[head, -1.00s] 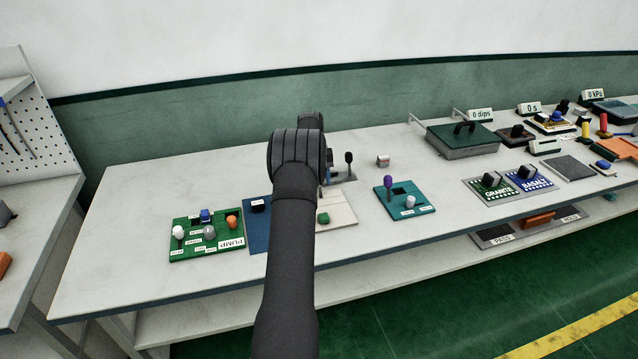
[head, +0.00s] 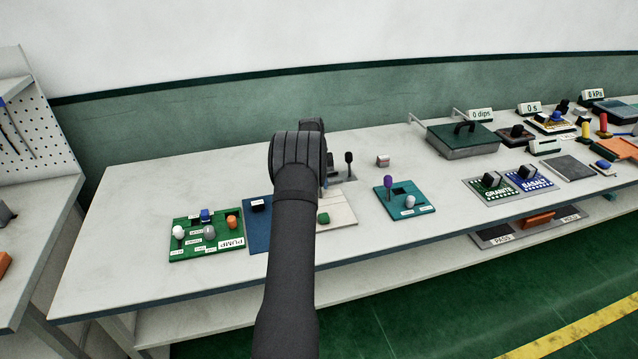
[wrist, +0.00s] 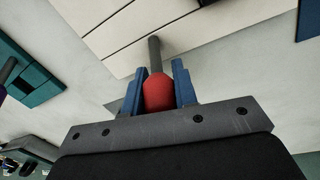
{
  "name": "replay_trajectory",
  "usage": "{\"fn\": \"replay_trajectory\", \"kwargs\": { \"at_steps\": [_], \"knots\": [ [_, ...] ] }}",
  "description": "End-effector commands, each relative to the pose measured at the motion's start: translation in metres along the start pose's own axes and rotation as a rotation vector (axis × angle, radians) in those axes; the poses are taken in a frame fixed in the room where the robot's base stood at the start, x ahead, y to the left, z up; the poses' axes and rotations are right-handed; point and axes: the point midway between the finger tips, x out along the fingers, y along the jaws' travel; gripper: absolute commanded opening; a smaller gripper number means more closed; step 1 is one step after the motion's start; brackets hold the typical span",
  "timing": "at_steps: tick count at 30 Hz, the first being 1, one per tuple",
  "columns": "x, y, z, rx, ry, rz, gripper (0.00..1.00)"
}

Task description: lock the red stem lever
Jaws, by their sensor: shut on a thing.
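The red stem lever's red knob (wrist: 158,92) sits between the two blue fingers of my gripper (wrist: 159,88) in the wrist view. My gripper is shut on the knob. A grey stem (wrist: 154,50) runs from the knob towards a cream panel (wrist: 115,30). In the head view my own arm hides the gripper and the red knob. The cream panel (head: 340,210) shows partly there to the right of my arm, with a green knob (head: 323,219) on it.
A teal panel (head: 425,205) with a purple-topped lever stands to the right. A green PUMP panel (head: 180,250) and a blue panel (head: 258,235) lie to the left. A dark-knobbed lever (head: 348,162) stands behind. The bench's left end is clear.

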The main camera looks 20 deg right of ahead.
Motion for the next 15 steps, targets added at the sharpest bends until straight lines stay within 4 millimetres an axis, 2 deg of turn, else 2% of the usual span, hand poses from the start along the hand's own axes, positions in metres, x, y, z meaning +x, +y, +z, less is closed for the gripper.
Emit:
{"fn": "replay_trajectory", "kwargs": {
  "at_steps": [8,15],
  "knots": [
    [-0.003,0.001,0.004,0.008,0.067,-0.017,0.0],
    [-0.007,0.003,0.011,0.025,0.209,-0.052,0.0]
  ]
}}
